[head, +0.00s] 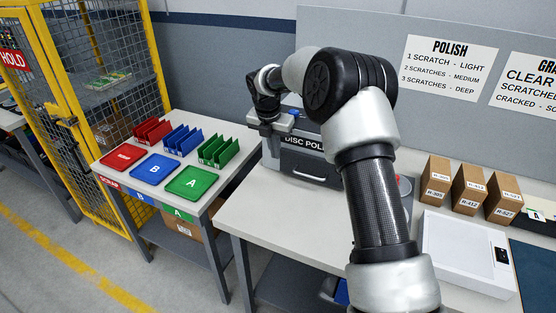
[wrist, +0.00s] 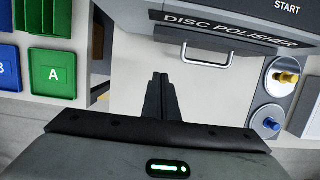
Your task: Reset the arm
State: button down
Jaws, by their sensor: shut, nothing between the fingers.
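My arm reaches from the lower right of the head view up and over to the left, toward the disc polisher (head: 305,155). In the head view the fingertips are hard to make out beside the polisher's left end.
Left of the gap, a table holds a red tray (head: 122,157), a blue tray (head: 155,168), a green tray (head: 191,183) and slotted racks behind. Brown boxes (head: 469,189) and a white case (head: 462,250) stand right. Two round knobbed parts (wrist: 284,77) sit beside the polisher.

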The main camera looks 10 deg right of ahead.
jog(key=s+d+r+m+t+p, duration=0.1)
jog(key=s+d+r+m, duration=0.1)
jog(key=s+r+m, duration=0.65)
jog(key=s+d+r+m+p, duration=0.15)
jog(key=s+r+m, duration=0.35)
jog(key=s+r, duration=0.6)
jog(key=s+d+r+m+t, duration=0.1)
jog(key=s+m, duration=0.7)
jog(key=s, duration=0.3)
jog(key=s+d+r+m+t+y, duration=0.1)
jog(key=s+d+m, duration=0.1)
jog(key=s+m, duration=0.6)
jog(key=s, duration=0.3)
jog(key=shift+d+r+p, duration=0.25)
jog(key=shift+r+p, duration=0.1)
jog(key=shift+m, duration=0.25)
